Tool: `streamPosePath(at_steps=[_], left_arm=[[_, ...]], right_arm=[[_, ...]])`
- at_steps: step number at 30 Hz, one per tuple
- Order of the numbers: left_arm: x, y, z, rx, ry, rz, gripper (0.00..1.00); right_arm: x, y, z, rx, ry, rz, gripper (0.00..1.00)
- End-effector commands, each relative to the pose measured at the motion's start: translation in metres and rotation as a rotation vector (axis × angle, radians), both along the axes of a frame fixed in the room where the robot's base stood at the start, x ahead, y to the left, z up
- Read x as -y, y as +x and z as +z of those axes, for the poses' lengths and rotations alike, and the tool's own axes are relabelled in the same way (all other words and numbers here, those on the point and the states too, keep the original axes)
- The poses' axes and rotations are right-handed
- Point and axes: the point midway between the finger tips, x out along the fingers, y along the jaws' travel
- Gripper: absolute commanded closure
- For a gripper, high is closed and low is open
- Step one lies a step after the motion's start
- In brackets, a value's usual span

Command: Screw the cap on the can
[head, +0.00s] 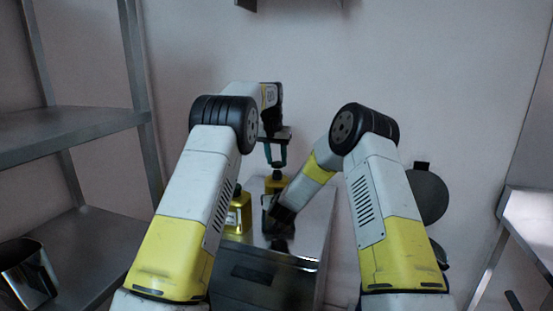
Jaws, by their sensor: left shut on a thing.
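My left gripper (276,163) points straight down above the steel worktop, its fingers shut on a small dark cap (277,173). The cap is right at the top of a yellow can (276,185); I cannot tell whether it is seated on the neck. Only the upper part of this can shows. My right gripper (270,213) comes in from the right, low in front of the can, and hides its lower part. Whether its fingers are closed on the can does not show.
Another yellow can (238,213) with a dark top stands just left of my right gripper, partly behind my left arm. The steel cabinet (310,225) has bare top at the right. Steel shelves (70,122) stand left, with a shiny metal container (28,275). A steel table (528,207) is right.

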Motion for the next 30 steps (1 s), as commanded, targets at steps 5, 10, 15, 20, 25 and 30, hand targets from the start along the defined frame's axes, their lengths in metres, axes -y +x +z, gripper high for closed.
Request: streamPosePath(at_steps=[5,10,15,20,25,30], left_arm=[[0.0,0.0,-0.011,-0.001,0.0,0.002,1.0],[0.0,0.0,-0.014,-0.001,0.001,0.002,1.0],[0.0,0.0,-0.014,-0.001,0.001,0.002,1.0],[0.0,0.0,-0.014,0.0,0.0,0.002,1.0],[0.0,0.0,-0.015,-0.001,0.001,0.002,1.0],[0.0,0.0,-0.018,0.0,0.0,0.003,1.0]], right_arm=[[0.0,0.0,0.0,0.001,0.0,0.0,0.87],[0.0,0.0,0.0,0.001,0.0,0.0,0.87],[0.0,0.0,0.0,0.001,0.0,0.0,0.87],[0.0,0.0,0.0,0.001,0.0,0.0,0.87],[0.0,0.0,0.0,0.001,0.0,0.0,0.87],[0.0,0.0,0.0,0.001,0.0,0.0,0.87]])
